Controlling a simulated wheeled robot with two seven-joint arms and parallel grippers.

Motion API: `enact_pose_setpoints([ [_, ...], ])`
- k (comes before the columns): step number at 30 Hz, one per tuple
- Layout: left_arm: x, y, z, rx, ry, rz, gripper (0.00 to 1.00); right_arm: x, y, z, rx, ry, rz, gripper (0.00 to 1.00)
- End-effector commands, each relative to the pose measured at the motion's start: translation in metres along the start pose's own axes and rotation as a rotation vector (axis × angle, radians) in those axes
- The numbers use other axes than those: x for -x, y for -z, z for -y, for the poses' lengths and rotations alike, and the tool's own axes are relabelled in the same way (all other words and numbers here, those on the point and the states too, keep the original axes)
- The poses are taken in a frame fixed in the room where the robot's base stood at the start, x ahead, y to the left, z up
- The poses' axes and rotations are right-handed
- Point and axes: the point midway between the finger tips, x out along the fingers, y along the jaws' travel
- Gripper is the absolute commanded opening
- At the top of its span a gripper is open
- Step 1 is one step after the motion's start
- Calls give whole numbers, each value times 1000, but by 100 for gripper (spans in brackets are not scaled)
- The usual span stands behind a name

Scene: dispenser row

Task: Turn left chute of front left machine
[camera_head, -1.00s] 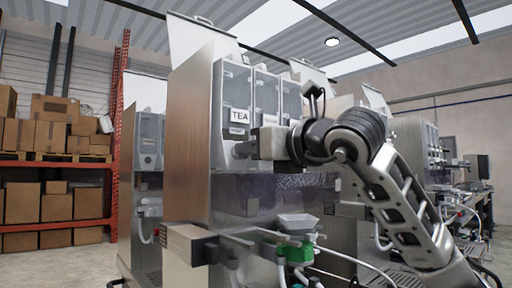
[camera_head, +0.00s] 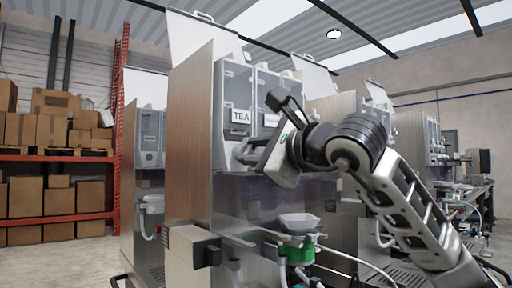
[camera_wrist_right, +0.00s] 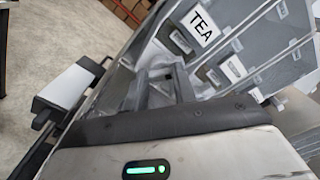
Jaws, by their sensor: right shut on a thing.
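The front left machine (camera_head: 190,130) is a tall metal cabinet with clear canisters side by side on its front. The left canister bears a TEA label (camera_head: 240,116), which also shows tilted in the wrist view (camera_wrist_right: 203,25). My right gripper (camera_head: 243,153) is just below that label, at the left chute, and is shut on it. It is rolled at a slant. In the wrist view, the grey chute (camera_wrist_right: 162,72) shows between the fingers, mostly hidden by them and by the gripper body. My left gripper is not in view.
A small white funnel tray (camera_head: 298,222) with a green part stands below the chutes. A dark-ended block (camera_head: 192,246) juts out at the machine's lower left. Other machines stand behind and to the right. Shelves with boxes (camera_head: 50,130) are far left.

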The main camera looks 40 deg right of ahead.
Motion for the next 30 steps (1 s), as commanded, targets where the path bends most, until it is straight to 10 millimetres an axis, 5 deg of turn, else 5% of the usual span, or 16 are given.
enact_pose_setpoints([
  [15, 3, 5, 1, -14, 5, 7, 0, 0, 0, -1, 435, 0, 0, 4],
  [30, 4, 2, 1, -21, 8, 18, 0, 0, 0, -2, 595, 0, 1, 4],
])
